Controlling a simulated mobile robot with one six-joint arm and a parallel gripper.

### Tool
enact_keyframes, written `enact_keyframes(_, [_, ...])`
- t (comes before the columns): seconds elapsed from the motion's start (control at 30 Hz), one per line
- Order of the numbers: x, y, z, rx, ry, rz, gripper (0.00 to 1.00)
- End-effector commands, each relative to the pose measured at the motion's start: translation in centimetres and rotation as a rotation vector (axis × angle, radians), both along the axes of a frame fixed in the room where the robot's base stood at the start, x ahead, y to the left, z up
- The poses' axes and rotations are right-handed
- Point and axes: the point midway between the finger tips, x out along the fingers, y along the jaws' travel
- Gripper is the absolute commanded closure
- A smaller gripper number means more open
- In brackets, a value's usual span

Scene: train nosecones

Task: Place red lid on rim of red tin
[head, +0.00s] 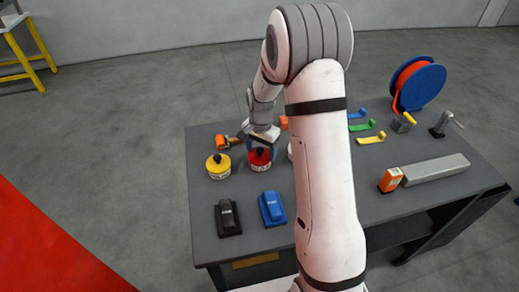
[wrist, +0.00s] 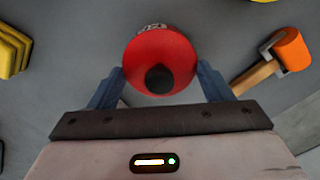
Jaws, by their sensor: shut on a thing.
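The red lid (wrist: 160,52) with its black knob lies between the two blue fingers of my gripper (wrist: 160,70) in the wrist view, and the gripper is shut on it. A strip of the red tin's white label (wrist: 151,27) shows just past the lid's far edge, so the lid is over the tin. In the head view the red tin (head: 259,164) stands on the table with my gripper (head: 262,146) right above it. Whether the lid touches the rim all round cannot be told; my gripper hides part of it.
A yellow tin (head: 218,171) stands close on the left, and a pale tin (head: 290,152) on the right is mostly hidden by my arm. An orange-headed mallet (wrist: 291,50) lies nearby. Black (head: 228,218) and blue (head: 272,209) blocks lie in front on the dark table (head: 250,238).

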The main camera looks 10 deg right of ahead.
Motion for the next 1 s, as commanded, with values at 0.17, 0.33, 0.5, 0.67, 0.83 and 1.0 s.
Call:
enact_keyframes(0.17, [0.0,0.0,0.0,0.000,0.000,-0.001,0.14])
enact_keyframes(0.33, [0.0,-0.1,0.0,0.000,0.000,-0.001,0.05])
enact_keyframes(0.5, [0.0,-0.1,0.0,0.000,0.000,-0.001,0.05])
enact_keyframes(0.67, [0.1,-0.1,1.1,0.000,-0.001,-0.002,0.05])
enact_keyframes(0.83, [0.2,-0.1,4.4,0.000,-0.007,-0.002,0.05])
enact_keyframes(1.0, [0.1,-0.1,8.2,0.000,-0.006,-0.002,0.05])
